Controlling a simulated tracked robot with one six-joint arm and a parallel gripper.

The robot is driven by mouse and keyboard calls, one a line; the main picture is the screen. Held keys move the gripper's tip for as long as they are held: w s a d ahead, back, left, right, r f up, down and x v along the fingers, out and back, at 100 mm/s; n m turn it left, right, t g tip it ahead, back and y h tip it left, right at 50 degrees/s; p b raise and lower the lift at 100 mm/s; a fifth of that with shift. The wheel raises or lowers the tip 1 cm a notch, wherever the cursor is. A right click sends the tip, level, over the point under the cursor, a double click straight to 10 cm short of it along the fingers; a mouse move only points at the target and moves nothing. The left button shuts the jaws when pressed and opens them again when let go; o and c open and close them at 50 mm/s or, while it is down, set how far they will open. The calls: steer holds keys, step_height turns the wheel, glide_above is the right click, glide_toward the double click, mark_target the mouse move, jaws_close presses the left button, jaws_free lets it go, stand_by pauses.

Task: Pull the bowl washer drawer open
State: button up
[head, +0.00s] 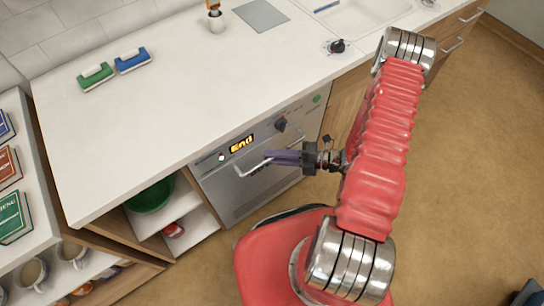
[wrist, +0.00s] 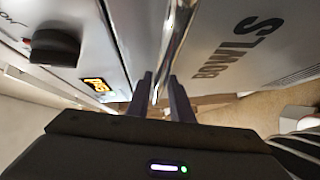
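The bowl washer drawer (head: 258,185) is a grey metal front under the white counter, and it looks closed, flush with the cabinet. It has a lit "End" display (head: 241,144), a dark knob (head: 280,124) and a bar handle (head: 250,168). In the wrist view its front (wrist: 235,50) reads "BOWLS", and the shiny handle (wrist: 174,38) runs down towards the fingers. My gripper (head: 268,158) is at the handle, its purple fingers pointing at the front. In the wrist view the fingers (wrist: 163,82) are apart, with the handle lined up between them. Whether they touch it is unclear.
The white counter (head: 160,125) holds a green and a blue brush-like item (head: 131,60). Open shelves left of the washer hold a green bowl (head: 150,196) and a red item (head: 173,230). Mugs stand at lower left. The brown floor (head: 450,160) before the cabinets is clear.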

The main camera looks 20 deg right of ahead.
steer(key=shift+c, duration=0.2)
jaws_close()
steer(key=shift+f, duration=0.1)
